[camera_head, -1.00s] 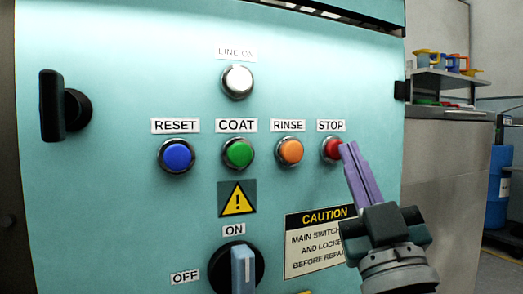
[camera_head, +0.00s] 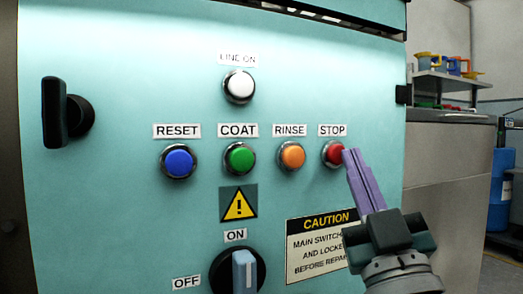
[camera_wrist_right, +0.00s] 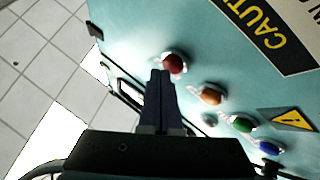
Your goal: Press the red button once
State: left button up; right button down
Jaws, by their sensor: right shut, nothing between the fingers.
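The red button (camera_head: 334,154) sits on the teal panel under the STOP label, in a silver ring. In the head view my right gripper (camera_head: 349,153) comes from the lower right, its purple fingers shut together. Their tips overlap the right edge of the button. In the right wrist view the red button (camera_wrist_right: 174,62) shows just beyond the dark, closed fingertips (camera_wrist_right: 160,72). I cannot tell whether the tips touch it. My left gripper is not in view.
Blue (camera_head: 178,161), green (camera_head: 240,158) and orange (camera_head: 291,156) buttons stand in a row left of the red one. A white lamp (camera_head: 239,87) is above, a rotary switch (camera_head: 240,270) below. A black handle (camera_head: 62,112) sticks out at left.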

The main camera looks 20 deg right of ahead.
jog(key=shift+s, duration=0.5)
jog(key=s+p, duration=0.2)
jog(key=s, duration=0.1)
jog(key=s+p, duration=0.1)
jog(key=s, duration=0.1)
jog(key=shift+d, duration=0.25)
jog(key=shift+r, duration=0.15)
dwell(0.4)
